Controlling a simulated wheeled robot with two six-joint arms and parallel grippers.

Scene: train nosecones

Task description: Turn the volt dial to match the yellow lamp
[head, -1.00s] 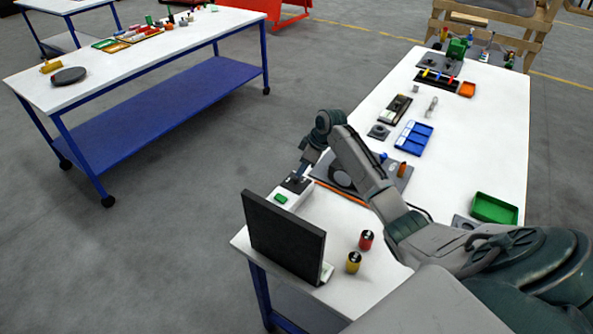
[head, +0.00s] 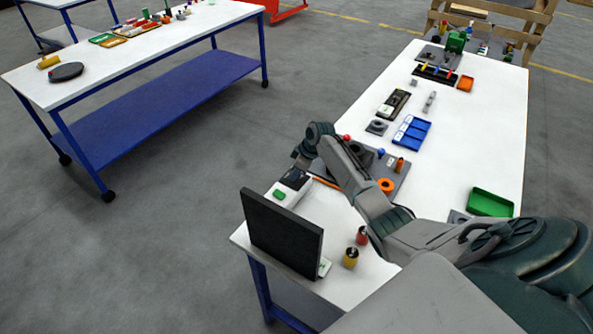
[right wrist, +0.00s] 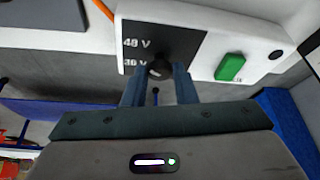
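The white control box (head: 283,195) stands on the near left end of the right-hand table, with a green button (right wrist: 230,67) and a dark panel. I cannot make out a lit yellow lamp. My left gripper is not in view.
A black screen (head: 282,235) stands in front of the box, seen from behind. A yellow cylinder (head: 350,258) and a red cylinder (head: 362,236) stand to its right. A grey board with an orange ring (head: 386,185) lies beyond my right arm.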

